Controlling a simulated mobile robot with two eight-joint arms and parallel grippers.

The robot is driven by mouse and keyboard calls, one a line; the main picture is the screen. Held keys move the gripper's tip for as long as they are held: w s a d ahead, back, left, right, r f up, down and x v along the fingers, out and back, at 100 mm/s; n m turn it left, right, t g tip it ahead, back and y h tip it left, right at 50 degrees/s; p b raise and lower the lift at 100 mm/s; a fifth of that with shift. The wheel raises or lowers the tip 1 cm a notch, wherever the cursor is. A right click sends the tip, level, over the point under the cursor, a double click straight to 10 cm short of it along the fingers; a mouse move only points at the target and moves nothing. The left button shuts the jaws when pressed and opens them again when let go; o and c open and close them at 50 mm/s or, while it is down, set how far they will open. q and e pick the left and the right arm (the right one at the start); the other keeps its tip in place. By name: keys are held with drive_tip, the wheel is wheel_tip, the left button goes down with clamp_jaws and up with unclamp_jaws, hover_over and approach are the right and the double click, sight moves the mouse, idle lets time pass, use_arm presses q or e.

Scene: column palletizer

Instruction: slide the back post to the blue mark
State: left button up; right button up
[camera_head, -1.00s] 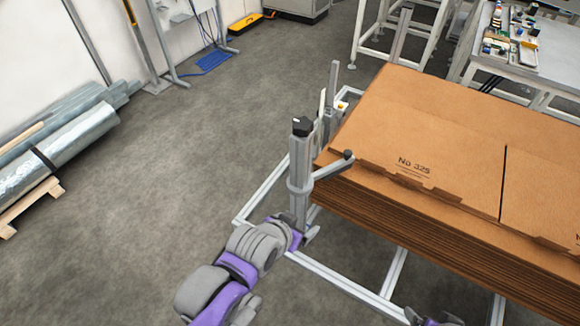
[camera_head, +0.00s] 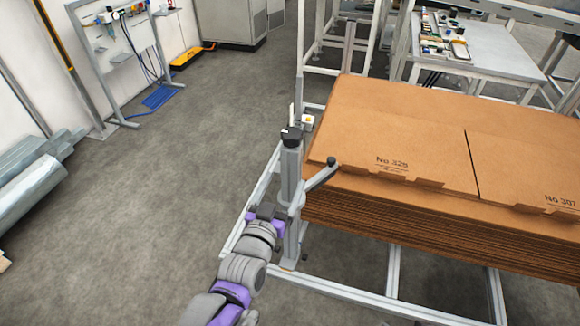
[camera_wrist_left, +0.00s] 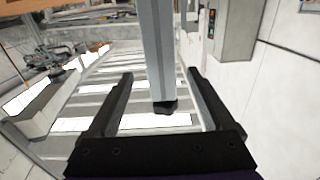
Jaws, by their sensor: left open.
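A grey upright post (camera_head: 290,178) with a black cap stands at the near left corner of the cardboard stack. A grey arm with a dark knob (camera_head: 331,161) reaches from it over the stack's edge. My left gripper (camera_head: 279,214) is at the lower part of this post, coming from the left. In the left wrist view, the open fingers of my left gripper (camera_wrist_left: 159,73) lie on either side of a grey post (camera_wrist_left: 156,45) with a black end, with gaps on both sides. I cannot tell whether it is fully between them. No blue mark can be made out. My right gripper is not in view.
The cardboard stack (camera_head: 400,125) fills the right, above a pale metal frame (camera_head: 345,290). A work table (camera_head: 490,55) stands behind it. Film rolls (camera_head: 30,185) lie at the far left. The floor (camera_head: 150,190) left of the post is clear.

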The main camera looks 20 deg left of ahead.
sight(289, 171)
use_arm(q)
drive_tip(key=w, duration=0.7)
clamp_jaws()
idle(0.3)
drive_tip(key=shift+d, duration=0.1)
